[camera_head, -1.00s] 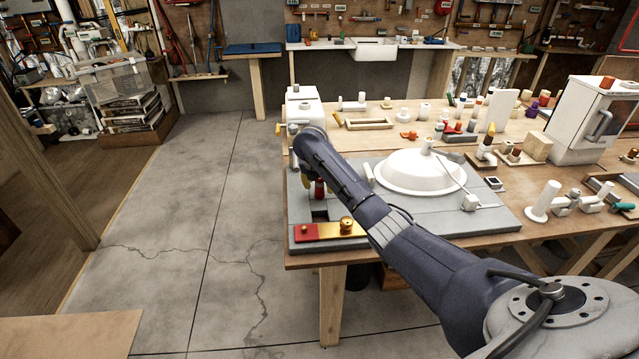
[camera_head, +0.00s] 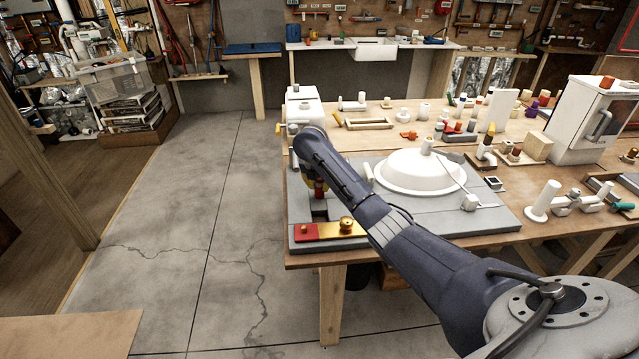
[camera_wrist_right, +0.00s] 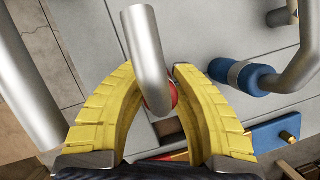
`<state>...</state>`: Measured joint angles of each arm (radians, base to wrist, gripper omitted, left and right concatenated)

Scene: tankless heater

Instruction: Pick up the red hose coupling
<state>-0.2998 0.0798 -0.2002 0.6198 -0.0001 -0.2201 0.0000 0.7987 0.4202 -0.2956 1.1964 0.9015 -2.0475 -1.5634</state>
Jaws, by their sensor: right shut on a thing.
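In the right wrist view the red coupling (camera_wrist_right: 174,95) is mostly hidden behind a grey metal pipe. My right gripper (camera_wrist_right: 155,70) has its two yellow fingers curved around the coupling, one on each side, and is shut on it. In the head view the right gripper (camera_head: 314,184) is largely covered by my own arm. My left gripper is in neither view.
A grey metal pipe (camera_wrist_right: 147,55) crosses between the fingers. A blue-collared pipe (camera_wrist_right: 252,77) stands to the right in the wrist view. A red and gold bar (camera_head: 325,231) lies at the board's front edge. A white dome (camera_head: 412,172) sits to the right.

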